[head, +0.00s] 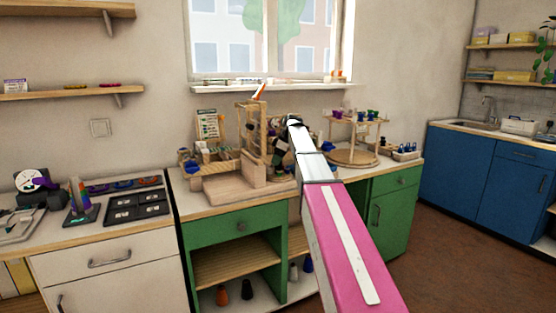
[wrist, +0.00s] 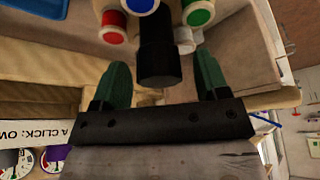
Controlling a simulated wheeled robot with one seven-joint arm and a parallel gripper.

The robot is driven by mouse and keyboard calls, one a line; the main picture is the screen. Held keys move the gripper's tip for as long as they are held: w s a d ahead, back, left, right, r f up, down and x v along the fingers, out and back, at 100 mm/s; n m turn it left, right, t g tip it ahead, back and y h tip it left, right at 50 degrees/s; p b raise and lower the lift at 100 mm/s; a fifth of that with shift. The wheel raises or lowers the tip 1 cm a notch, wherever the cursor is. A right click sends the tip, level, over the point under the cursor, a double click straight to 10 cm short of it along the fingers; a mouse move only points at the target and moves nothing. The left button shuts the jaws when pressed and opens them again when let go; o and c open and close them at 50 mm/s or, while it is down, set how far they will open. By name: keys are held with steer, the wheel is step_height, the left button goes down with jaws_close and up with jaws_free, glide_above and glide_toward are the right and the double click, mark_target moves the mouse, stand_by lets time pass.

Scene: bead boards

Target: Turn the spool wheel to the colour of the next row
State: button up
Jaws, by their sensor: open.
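In the wrist view, my gripper (wrist: 163,80) is open, with one green finger on each side of a dark cylindrical knob (wrist: 158,48). The knob stands between the fingers, with gaps visible on both sides. Around it are the spools of the wheel: a red spool (wrist: 113,27), a blue spool (wrist: 142,5) and a green spool (wrist: 200,13), plus pale ones at right. The rest of the wheel is cut off by the frame. In the head view, my arm hides the gripper's fingers and most of the wheel.
A wooden frame (head: 250,140) stands on the green workbench (head: 240,222), left of my arm. A round wooden stand (head: 352,157) with colourful spools is at right. A dark tray (head: 135,208) lies on the white counter. In the wrist view, a printed strip (wrist: 30,130) lies at left.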

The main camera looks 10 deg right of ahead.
steer(key=c, duration=0.9)
steer(key=shift+m, duration=0.3)
steer(key=shift+s+m+t, duration=0.1)
steer(key=shift+m+t, duration=0.5)
steer(key=shift+m, duration=0.6)
steer(key=m+t+h, duration=0.1)
steer(key=m, duration=0.2)
steer(key=shift+a+m, duration=0.1)
steer(key=shift+m, duration=0.3)
steer(key=m+h, duration=0.1)
steer(key=m, duration=0.2)
steer(key=shift+h, duration=0.4)
steer(key=shift+m+t+h, duration=0.3)
steer(key=shift+m+h, duration=0.4)
steer(key=shift+m, duration=1.5)
